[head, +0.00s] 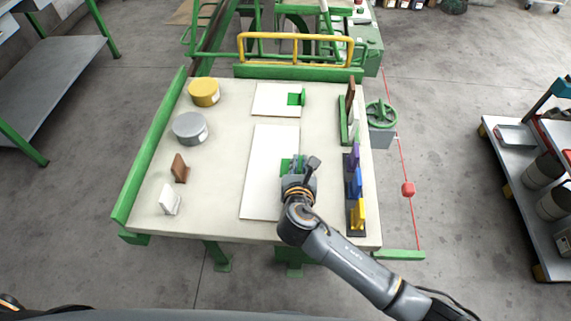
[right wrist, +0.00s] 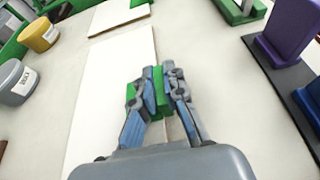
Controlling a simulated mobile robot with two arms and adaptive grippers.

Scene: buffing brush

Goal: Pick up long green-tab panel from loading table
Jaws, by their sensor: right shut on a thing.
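The long white panel (head: 263,182) with a green tab (head: 285,166) lies on the loading table (head: 220,215), in the middle. It also shows in the right wrist view (right wrist: 110,85), with its green tab (right wrist: 157,88) between the fingers. My right gripper (head: 299,165) is shut on the green tab at the panel's right side. The panel appears flat on the table; I cannot tell any gap under it. A shorter white panel (head: 270,99) with a green tab (head: 296,99) lies just behind it. My left gripper is not in view.
A yellow tin (head: 204,92) and a grey tin (head: 189,128) stand at the left, with a brown block (head: 180,168) and a white block (head: 169,199) nearer. A rack with purple, blue and yellow pieces (head: 357,212) stands along the right edge. Green rails (head: 150,150) edge the table.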

